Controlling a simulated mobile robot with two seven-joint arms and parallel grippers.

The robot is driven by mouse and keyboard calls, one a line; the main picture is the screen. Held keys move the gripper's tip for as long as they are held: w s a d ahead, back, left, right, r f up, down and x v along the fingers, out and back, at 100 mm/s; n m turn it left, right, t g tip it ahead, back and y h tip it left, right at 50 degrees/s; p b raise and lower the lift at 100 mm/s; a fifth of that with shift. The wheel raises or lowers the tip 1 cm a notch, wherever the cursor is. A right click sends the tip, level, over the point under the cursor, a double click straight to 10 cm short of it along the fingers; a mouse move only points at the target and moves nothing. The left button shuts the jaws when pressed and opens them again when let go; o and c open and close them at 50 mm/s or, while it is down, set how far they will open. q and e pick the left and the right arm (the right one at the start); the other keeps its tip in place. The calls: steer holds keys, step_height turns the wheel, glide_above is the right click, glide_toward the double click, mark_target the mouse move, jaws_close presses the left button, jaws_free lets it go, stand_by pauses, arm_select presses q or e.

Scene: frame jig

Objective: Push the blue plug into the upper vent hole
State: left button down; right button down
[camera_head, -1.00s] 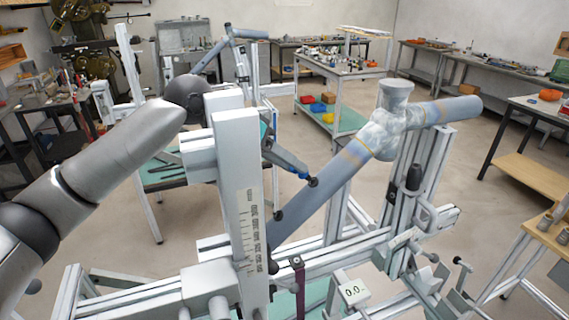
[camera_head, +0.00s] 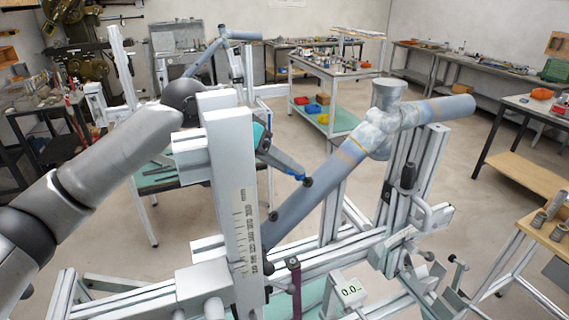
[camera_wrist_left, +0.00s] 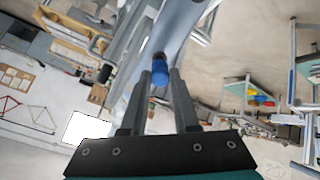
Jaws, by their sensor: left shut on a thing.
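The blue plug (camera_head: 298,177) is held at the tips of my left gripper (camera_head: 292,172), which is shut on it beside the slanted blue-grey frame tube (camera_head: 325,175). In the left wrist view the plug (camera_wrist_left: 160,78) sits between the two fingertips of the gripper (camera_wrist_left: 160,80). A dark round fitting (camera_head: 307,182) on the tube, at the upper vent hole, lies right at the plug's front. I cannot tell how far the plug is in; the hole itself is hidden. My right gripper is not in view.
A tall aluminium post with a scale (camera_head: 243,225) stands just left of the tube. Jig rails and clamps (camera_head: 400,240) surround it, with a 0.0 readout (camera_head: 349,291) in front. A cart (camera_head: 335,78) and benches stand farther back.

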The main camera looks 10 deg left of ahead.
arm_select(q)
steer(key=shift+x, duration=1.1)
steer(key=c, duration=0.6)
jaws_free()
steer(key=shift+s+f, duration=0.1)
steer(key=shift+f, duration=0.05)
steer(key=b+v, duration=0.1)
steer(key=v, duration=1.4)
steer(key=shift+s, duration=0.1)
steer(key=shift+a, duration=0.1)
